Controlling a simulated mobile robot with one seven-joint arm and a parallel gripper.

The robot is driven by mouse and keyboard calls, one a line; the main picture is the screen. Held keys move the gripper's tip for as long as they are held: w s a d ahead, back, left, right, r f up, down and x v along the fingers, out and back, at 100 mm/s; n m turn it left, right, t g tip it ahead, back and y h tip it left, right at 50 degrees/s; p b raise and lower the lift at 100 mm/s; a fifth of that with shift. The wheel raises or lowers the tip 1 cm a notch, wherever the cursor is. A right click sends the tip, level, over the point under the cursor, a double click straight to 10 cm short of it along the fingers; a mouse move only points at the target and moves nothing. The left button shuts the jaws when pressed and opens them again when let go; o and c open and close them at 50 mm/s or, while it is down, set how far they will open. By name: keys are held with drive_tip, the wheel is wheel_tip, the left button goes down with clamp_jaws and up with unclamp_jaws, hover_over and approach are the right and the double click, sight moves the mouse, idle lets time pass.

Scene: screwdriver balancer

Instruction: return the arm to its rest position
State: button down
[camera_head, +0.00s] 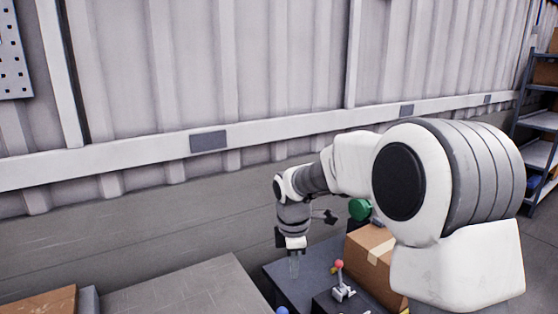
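My arm reaches in from the right side of the head view and bends down near the middle. My gripper (294,266) hangs at its end, pointing down above the left part of a dark table (300,276). The fingers are small and grey and lie close in the picture, so I cannot tell whether they are open or shut. No held object is clear between them. No screwdriver can be made out.
A cardboard box (366,256) stands on the dark table, partly behind my arm. A red-topped joystick-like device (341,282) is in front of it. A green round thing (360,209) shows behind. A grey table (190,290) is at left; shelves (540,122) stand far right.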

drive_tip(key=s+d+r+m+t, duration=0.1)
drive_tip(key=s+d+r+m, duration=0.4)
drive_tip(key=s, duration=0.4)
drive_tip(key=s+d+r+m+t, duration=0.2)
drive_tip(key=s+d+r+m, duration=0.2)
drive_tip(key=s+r+m, duration=0.45)
drive_tip(key=s+d+f+m+t, duration=0.1)
drive_tip(key=s+m, duration=0.4)
drive_tip(key=s, duration=0.4)
drive_tip(key=shift+d+f, duration=0.2)
drive_tip(key=shift+f, duration=0.15)
drive_tip(key=shift+s+m, duration=0.1)
drive_tip(key=shift+m, duration=0.15)
